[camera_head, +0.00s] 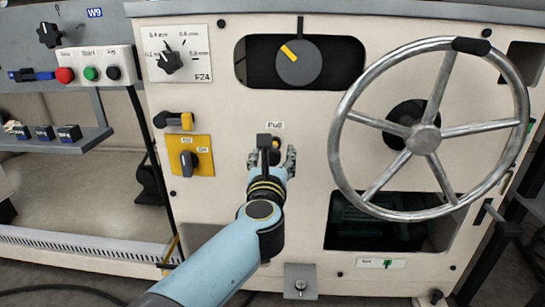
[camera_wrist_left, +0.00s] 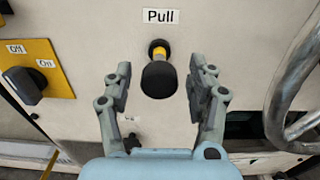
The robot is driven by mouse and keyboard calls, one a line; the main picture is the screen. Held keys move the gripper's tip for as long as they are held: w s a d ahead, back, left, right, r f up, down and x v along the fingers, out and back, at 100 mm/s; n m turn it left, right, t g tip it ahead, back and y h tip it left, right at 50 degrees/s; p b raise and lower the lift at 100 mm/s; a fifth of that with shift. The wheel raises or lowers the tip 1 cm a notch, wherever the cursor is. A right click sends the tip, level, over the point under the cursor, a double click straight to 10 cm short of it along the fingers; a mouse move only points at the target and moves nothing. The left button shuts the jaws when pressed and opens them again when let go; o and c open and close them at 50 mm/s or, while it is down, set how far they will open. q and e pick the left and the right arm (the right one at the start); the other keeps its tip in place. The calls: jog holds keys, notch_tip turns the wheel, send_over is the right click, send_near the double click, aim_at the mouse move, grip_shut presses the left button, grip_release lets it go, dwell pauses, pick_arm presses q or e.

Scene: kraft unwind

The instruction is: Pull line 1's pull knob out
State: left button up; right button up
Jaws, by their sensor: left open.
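The pull knob is a black knob (camera_wrist_left: 159,80) on a short yellow shaft, under a "Pull" label (camera_wrist_left: 160,16) on the cream machine panel. In the head view the label (camera_head: 275,126) shows just above my left gripper (camera_head: 272,155), which hides most of the knob. In the left wrist view my left gripper (camera_wrist_left: 160,85) is open, with one finger on each side of the knob. A gap shows between the knob and each finger. My right gripper is in neither view. No line number is readable by the knob.
A large metal handwheel (camera_head: 424,139) stands out from the panel to the right. A yellow switch plate (camera_head: 203,164) is close on the left. A black dial with a yellow pointer (camera_head: 298,63) sits above. Small push buttons (camera_head: 90,73) are at upper left.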

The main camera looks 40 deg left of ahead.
pick_arm(q)
jog(key=v, duration=0.7)
dwell(0.3)
